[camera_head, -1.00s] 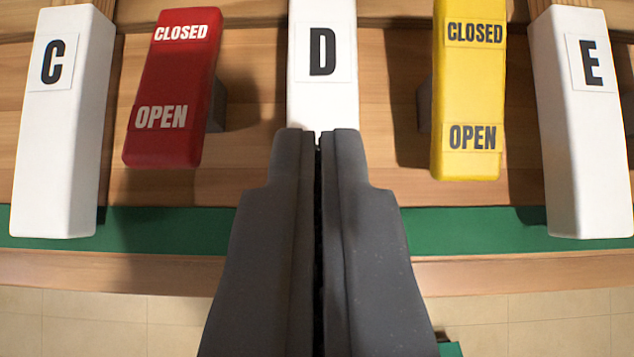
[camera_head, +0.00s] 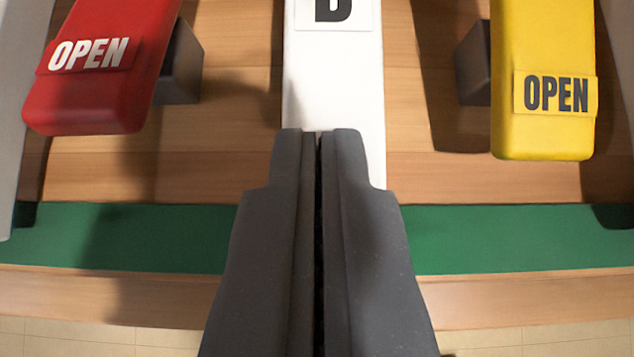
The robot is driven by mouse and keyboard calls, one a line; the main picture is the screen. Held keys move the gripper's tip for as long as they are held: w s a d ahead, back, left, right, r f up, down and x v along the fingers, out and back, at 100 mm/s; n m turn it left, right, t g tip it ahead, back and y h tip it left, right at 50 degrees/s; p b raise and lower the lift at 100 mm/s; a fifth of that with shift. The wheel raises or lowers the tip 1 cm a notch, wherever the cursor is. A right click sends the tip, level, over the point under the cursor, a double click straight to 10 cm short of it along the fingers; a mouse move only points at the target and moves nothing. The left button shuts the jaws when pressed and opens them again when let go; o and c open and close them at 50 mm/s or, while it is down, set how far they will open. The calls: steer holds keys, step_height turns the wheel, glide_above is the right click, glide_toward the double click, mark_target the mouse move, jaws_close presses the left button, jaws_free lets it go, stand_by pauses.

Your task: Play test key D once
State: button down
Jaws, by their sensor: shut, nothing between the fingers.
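The white D key (camera_head: 335,85) runs down from the top edge in the middle of the view. Only the lower part of its letter label shows at the top. My gripper (camera_head: 318,133) is shut and empty, with its dark fingers pointing up the picture. The fingertips overlap the lower part of the D key and hide its front end. I cannot tell whether they touch it.
A red key marked OPEN (camera_head: 95,70) lies to the left and a yellow key marked OPEN (camera_head: 545,80) to the right. White keys are cut off at both side edges. A green strip (camera_head: 500,235) and a wooden edge (camera_head: 520,298) run across below.

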steer(key=shift+r, duration=0.15)
steer(key=shift+r+p, duration=0.3)
steer(key=shift+r, duration=0.4)
steer(key=shift+r, duration=0.45)
step_height(320, 180, up, 4)
steer(key=shift+f+p, duration=0.2)
steer(key=shift+p, duration=0.7)
steer(key=p+v, duration=0.1)
steer(key=v, duration=0.8)
steer(key=shift+s+r+p, duration=0.15)
steer(key=shift+r+p, duration=0.05)
steer(key=shift+p, duration=0.15)
